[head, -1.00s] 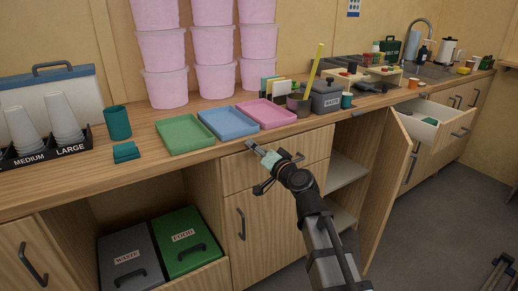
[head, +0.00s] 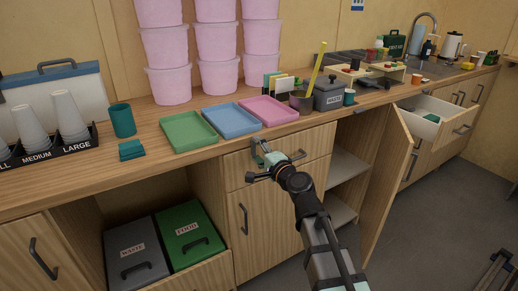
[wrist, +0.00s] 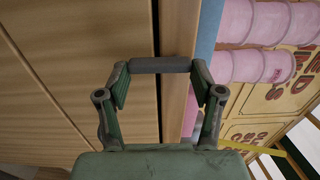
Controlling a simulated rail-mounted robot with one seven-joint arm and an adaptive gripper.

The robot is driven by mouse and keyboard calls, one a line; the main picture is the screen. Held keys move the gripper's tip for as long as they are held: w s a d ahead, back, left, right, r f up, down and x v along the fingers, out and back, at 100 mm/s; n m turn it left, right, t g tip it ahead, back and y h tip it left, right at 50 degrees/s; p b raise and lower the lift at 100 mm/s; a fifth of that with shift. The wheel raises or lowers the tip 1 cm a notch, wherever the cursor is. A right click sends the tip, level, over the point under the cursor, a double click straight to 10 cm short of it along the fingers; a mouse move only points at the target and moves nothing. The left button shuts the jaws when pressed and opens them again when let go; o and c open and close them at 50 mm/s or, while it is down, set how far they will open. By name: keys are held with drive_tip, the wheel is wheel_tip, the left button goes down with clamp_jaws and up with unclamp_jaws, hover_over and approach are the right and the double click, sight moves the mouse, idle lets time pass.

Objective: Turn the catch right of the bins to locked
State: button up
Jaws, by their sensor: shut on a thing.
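The catch (wrist: 160,65) shows in the wrist view as a short dark grey bar between my two green fingers, in front of the cabinet face near the counter edge. My gripper (wrist: 160,78) is shut on it, with one finger at each end of the bar. In the head view my gripper (head: 264,155) is at the top of the drawer front, right of the bins, and hides most of the catch. The bins are a grey waste bin (head: 137,260) and a green food bin (head: 190,245) in the open bay. I cannot read the catch's locked mark.
Green (head: 188,131), blue (head: 232,119) and pink (head: 268,110) trays sit on the counter just above my gripper. An open cupboard door (head: 388,190) stands to the right of my arm. Further right a drawer (head: 437,122) is pulled out.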

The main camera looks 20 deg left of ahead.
idle(0.3)
drive_tip(key=o, duration=1.1)
drive_tip(key=shift+a, duration=0.1)
drive_tip(key=shift+o, duration=0.2)
drive_tip(key=v, duration=0.7)
drive_tip(key=shift+d, duration=0.2)
drive_tip(key=shift+s, duration=0.15)
